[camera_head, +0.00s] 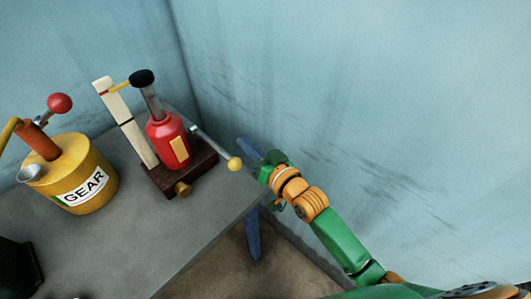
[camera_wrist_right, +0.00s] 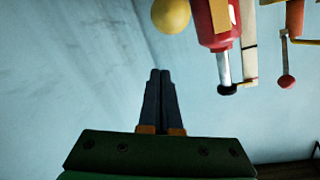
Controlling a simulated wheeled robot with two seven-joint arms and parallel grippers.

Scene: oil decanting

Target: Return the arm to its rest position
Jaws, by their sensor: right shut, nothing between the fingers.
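My right arm comes in from the lower right in the head view. Its gripper (camera_head: 243,144) is beside the table's right edge, close to the yellow ball (camera_head: 235,164) on a metal lever. In the right wrist view the two dark fingers (camera_wrist_right: 160,74) lie together, shut and empty. They point toward the blue wall, and the yellow ball (camera_wrist_right: 170,14) shows just beyond them. My left gripper is not in view.
A red bottle (camera_head: 167,137) stands on a dark wooden base (camera_head: 206,158) near the table's far edge. A yellow GEAR can (camera_head: 75,172) stands at left on the grey table (camera_head: 140,240). Blue walls (camera_head: 350,100) close off the back and right.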

